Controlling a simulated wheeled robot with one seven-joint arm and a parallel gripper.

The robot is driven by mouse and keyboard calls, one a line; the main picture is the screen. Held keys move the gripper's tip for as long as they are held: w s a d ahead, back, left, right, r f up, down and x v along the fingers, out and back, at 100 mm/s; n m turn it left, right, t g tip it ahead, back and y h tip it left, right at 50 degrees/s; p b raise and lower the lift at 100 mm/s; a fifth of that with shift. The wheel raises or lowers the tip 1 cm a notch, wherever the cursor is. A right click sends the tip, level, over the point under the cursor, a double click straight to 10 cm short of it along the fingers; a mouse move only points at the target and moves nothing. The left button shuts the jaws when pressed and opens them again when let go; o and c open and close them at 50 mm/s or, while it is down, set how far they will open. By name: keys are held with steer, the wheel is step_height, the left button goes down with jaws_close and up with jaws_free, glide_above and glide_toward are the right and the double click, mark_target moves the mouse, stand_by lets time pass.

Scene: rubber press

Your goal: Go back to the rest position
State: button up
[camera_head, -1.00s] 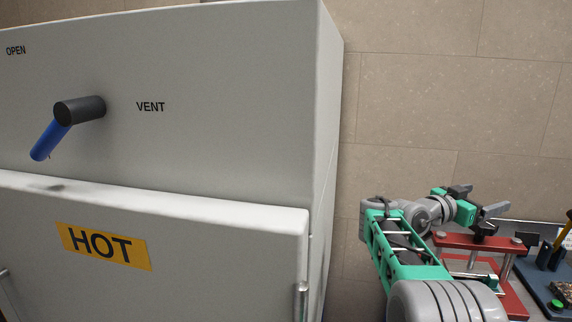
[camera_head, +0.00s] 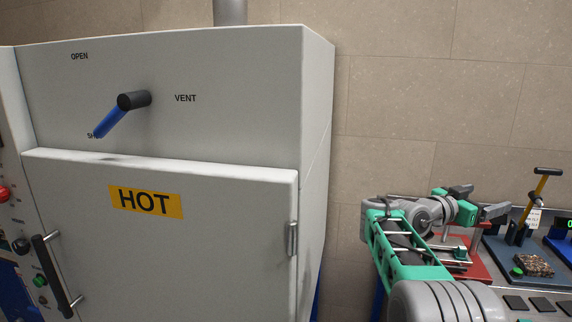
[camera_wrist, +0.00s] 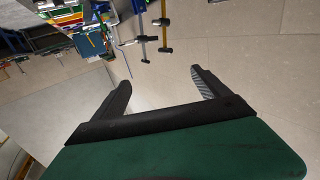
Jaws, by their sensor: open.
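My gripper (camera_head: 485,203) is at the end of my green and grey arm, on the right of the head view, in front of a red press frame (camera_head: 470,262) on the bench. In the wrist view my gripper (camera_wrist: 158,84) has its two dark fingers spread wide apart. Nothing is between the fingers.
A large grey cabinet with a HOT label (camera_head: 146,202) fills the left. Its blue vent lever (camera_head: 112,121) points down-left, and its door is shut. A blue stand (camera_head: 520,262) with a yellow-handled tool (camera_head: 538,195) is at the right. Tiled wall lies behind.

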steer(key=s+a+f+n+t+y+p, duration=0.1)
steer(key=s+a+f+n+y, duration=0.25)
steer(key=a+f+y, duration=0.45)
steer(key=s+a+f+n+t+y, duration=0.1)
steer(key=s+a+f+n+y, duration=0.2)
steer(key=a, duration=0.8)
steer(key=s+a+f+n+g+y, duration=0.2)
steer(key=s+a+f, duration=0.4)
steer(key=s+a, duration=0.3)
steer(key=s+a+f+n+g+y, duration=0.1)
steer(key=s+a+f+n+y, duration=0.3)
steer(key=s+a, duration=0.5)
step_height(320, 180, down, 2)
steer(key=shift+s+a+f+n+g+p, duration=0.25)
steer(key=shift+s+n+g+p, duration=0.2)
steer(key=shift+n, duration=0.8)
steer(key=shift+w+r, duration=0.1)
